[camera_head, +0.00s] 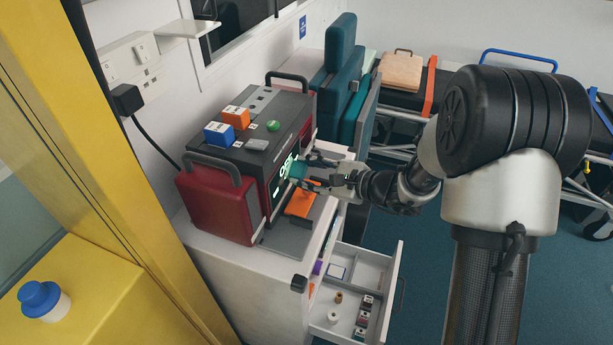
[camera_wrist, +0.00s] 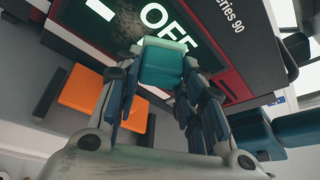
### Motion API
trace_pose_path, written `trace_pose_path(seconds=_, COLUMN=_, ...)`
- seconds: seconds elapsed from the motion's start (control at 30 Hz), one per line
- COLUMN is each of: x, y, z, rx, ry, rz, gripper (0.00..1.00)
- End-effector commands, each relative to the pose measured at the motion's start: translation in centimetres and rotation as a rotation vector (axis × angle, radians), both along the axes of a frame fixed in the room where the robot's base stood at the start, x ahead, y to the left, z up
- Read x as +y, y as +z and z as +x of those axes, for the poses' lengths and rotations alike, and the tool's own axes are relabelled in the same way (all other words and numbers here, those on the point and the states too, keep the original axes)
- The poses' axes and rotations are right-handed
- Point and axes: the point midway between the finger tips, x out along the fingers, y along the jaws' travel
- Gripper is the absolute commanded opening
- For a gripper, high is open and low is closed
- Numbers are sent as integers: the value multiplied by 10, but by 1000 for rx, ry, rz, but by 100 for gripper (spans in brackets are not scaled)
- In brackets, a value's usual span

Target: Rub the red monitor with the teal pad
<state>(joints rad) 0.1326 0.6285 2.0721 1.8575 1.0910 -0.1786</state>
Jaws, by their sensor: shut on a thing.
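The red monitor (camera_head: 214,205) stands on a white cabinet, with red side panels, a dark top and a lit screen. In the wrist view its screen (camera_wrist: 205,22) shows large pale letters reading "OFF". My gripper (camera_head: 308,172) is in front of the screen. In the wrist view my gripper (camera_wrist: 160,85) is shut on the teal pad (camera_wrist: 162,64), with one finger on each side of it. The pad's far end is at the screen; I cannot tell whether it touches. In the head view the pad (camera_head: 297,168) is partly hidden by the fingers.
An orange item (camera_head: 301,203) lies on the grey surface before the monitor, below my gripper. An open drawer (camera_head: 392,285) with small items juts out beneath. Orange (camera_head: 236,117) and blue (camera_head: 219,134) boxes sit on the monitor. Teal cushions (camera_head: 342,85) stand behind.

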Motion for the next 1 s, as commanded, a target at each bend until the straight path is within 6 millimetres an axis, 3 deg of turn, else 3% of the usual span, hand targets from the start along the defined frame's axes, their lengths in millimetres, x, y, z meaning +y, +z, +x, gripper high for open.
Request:
trace_pose_path(seconds=0.5, x=-11, y=1, z=33, rx=-3, ry=0, rz=1, gripper=9)
trace_pose_path(seconds=0.67, x=-12, y=1, z=30, rx=-2, ry=1, rz=1, gripper=9)
trace_pose_path(seconds=1.0, x=-1, y=1, z=5, rx=-1, ry=1, rz=1, gripper=9)
